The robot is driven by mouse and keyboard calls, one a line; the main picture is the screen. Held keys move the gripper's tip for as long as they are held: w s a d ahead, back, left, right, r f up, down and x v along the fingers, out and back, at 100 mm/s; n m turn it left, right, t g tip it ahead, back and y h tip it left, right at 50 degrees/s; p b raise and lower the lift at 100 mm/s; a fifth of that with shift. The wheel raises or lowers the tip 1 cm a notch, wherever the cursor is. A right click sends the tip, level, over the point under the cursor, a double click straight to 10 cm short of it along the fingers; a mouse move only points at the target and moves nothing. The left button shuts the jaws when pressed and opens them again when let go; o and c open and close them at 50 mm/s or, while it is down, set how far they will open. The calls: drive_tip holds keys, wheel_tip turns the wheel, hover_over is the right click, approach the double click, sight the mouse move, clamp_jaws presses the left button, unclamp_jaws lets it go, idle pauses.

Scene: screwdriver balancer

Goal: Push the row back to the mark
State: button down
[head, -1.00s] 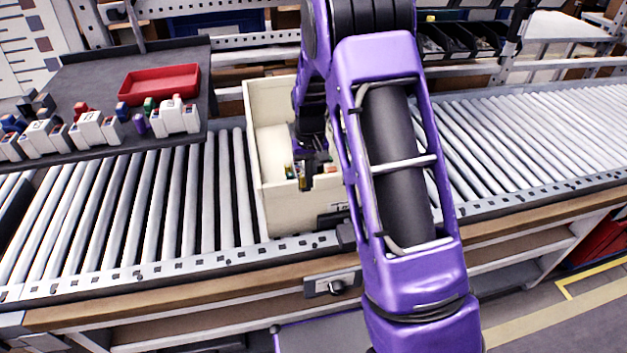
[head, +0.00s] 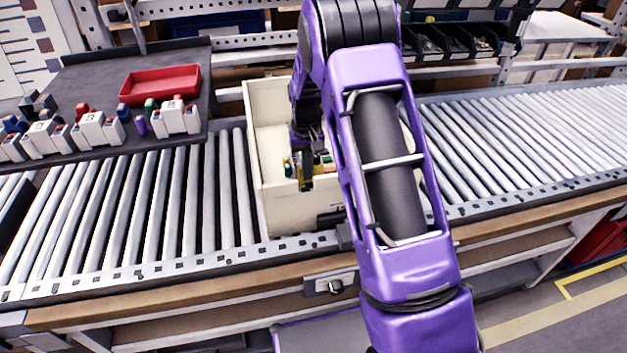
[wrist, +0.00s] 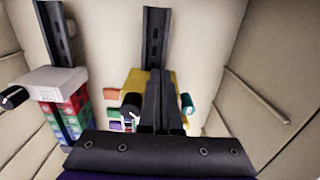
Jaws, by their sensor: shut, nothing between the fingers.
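My gripper (head: 306,182) is inside the cream bin (head: 292,215), low and close to its near wall. In the wrist view my gripper's fingers (wrist: 160,78) are together and empty. They lie over the middle dark rail (wrist: 156,30) and partly cover a yellow block (wrist: 136,82) with small coloured pieces around it; whether they touch is unclear. On the left rail (wrist: 55,28) a row of red and green blocks (wrist: 70,115) stands with a white block (wrist: 50,80) at its far end. I cannot make out a mark.
The bin's side walls (wrist: 285,55) rise close on both sides. The bin stands on a roller conveyor (head: 190,190). A dark shelf (head: 85,75) at left holds a red tray (head: 160,84) and several white-and-coloured assemblies (head: 92,130). The rollers at right (head: 520,125) are clear.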

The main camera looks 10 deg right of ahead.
drive_tip(key=shift+w+r, duration=0.15)
drive_tip(key=shift+w, duration=0.85)
drive_tip(key=shift+w+r, duration=0.1)
drive_tip(key=shift+w, duration=0.9)
drive_tip(key=shift+w+f, duration=0.1)
drive_tip(key=shift+w, duration=0.35)
drive_tip(key=shift+s+f, duration=0.1)
drive_tip(key=shift+f, duration=0.05)
drive_tip(key=shift+w, duration=0.35)
idle(1.5)
drive_tip(key=shift+s, duration=0.45)
idle(0.4)
drive_tip(key=shift+r+p, duration=0.75)
drive_tip(key=shift+r, duration=0.25)
